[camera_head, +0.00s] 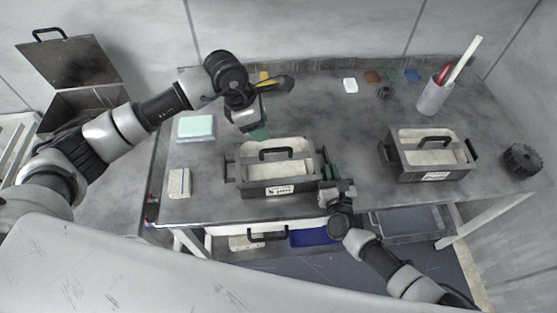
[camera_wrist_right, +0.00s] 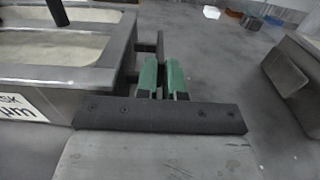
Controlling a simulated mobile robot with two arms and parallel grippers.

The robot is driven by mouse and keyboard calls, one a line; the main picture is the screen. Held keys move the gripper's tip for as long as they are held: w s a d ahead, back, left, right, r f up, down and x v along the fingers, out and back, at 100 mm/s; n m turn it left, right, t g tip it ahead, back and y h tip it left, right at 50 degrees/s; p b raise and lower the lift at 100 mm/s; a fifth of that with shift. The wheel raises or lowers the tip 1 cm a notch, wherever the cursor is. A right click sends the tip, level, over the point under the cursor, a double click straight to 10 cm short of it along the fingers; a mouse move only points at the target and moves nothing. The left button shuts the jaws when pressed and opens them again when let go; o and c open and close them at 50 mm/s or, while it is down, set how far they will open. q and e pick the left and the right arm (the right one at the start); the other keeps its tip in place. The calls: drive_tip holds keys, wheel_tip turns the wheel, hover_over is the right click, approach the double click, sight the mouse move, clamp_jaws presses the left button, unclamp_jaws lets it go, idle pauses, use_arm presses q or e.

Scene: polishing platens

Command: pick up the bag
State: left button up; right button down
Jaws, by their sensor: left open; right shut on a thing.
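I cannot make out a bag in either view. A grey box (camera_head: 268,188) with a top handle, side handles, pale contents and a white label sits on the table in the middle. My right gripper (camera_head: 331,173) is at its right side, shut on the right side handle. In the right wrist view the green fingertips (camera_wrist_right: 163,75) are close together at this handle (camera_wrist_right: 150,47), partly hiding it. My left gripper (camera_head: 259,134) is open and empty above the box's back left edge, apart from the left handle.
A similar box (camera_head: 435,174) stands at the right, beside a black knob-like disc (camera_head: 521,160). A cup (camera_head: 432,98) with rods is at the back right. A pale green pad (camera_head: 196,127) and a small patterned block (camera_head: 179,183) lie left. The table between the boxes is clear.

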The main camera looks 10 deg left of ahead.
sight(275, 149)
use_arm(q)
drive_tip(key=x, duration=1.1)
drive_tip(key=shift+w+f, duration=0.25)
drive_tip(key=shift+f, duration=0.1)
drive_tip(key=shift+c, duration=0.2)
drive_tip(key=shift+r+h, duration=0.1)
drive_tip(key=shift+h, duration=0.2)
clamp_jaws()
